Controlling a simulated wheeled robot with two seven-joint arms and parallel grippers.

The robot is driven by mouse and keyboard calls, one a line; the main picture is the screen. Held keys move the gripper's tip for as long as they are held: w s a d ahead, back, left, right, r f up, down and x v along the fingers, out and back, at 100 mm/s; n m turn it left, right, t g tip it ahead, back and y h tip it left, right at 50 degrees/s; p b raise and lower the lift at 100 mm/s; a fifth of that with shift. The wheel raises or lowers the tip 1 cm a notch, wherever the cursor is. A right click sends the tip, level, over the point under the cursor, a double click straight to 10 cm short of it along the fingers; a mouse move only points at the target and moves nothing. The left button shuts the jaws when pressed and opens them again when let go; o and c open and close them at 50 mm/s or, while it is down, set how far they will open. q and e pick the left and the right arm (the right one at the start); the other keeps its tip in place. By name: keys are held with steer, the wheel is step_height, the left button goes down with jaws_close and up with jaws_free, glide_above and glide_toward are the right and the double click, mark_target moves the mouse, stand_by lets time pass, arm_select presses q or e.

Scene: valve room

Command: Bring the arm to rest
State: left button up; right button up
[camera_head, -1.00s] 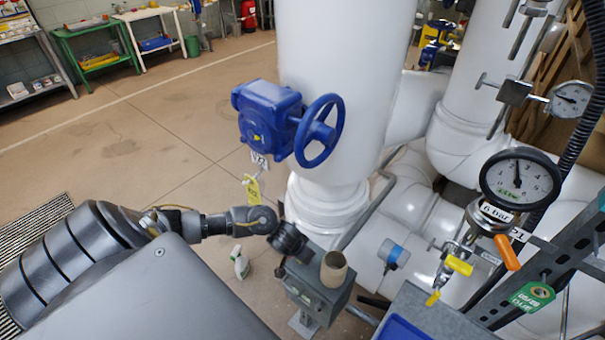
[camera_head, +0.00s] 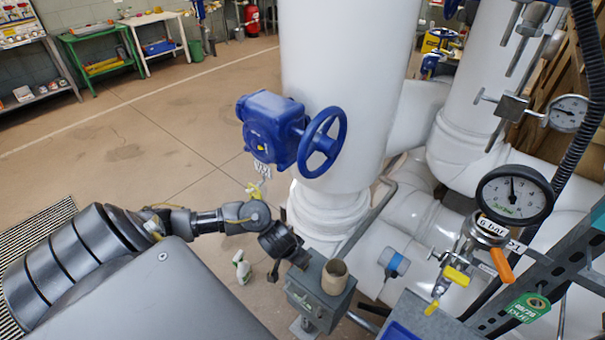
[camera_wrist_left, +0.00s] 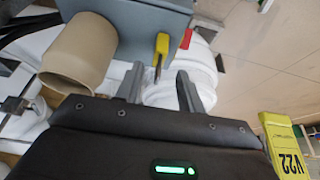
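My left arm comes in from the left in the head view, bent at the wrist. Its dark left gripper (camera_head: 302,258) points right and down, just left of a grey box (camera_head: 318,306) with a tan cup (camera_head: 335,277) on top. In the left wrist view my left gripper (camera_wrist_left: 158,85) has its two grey fingers apart with nothing held between them. The tan cup (camera_wrist_left: 80,52) and the grey box (camera_wrist_left: 125,22) lie beyond the fingers. A yellow-handled item (camera_wrist_left: 161,48) appears past the gap. My right gripper is not in view.
A blue valve with handwheel (camera_head: 322,143) sits on the thick white pipe (camera_head: 345,60), above the gripper. A yellow tag (camera_wrist_left: 288,145) reading V22 is close in the left wrist view. A spray bottle (camera_head: 241,267) stands on the floor. Gauges (camera_head: 514,196) and a metal frame are right.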

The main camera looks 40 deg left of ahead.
arm_select(q)
steer(key=p+v, duration=0.1)
steer(key=v, duration=0.2)
steer(key=shift+r, duration=0.2)
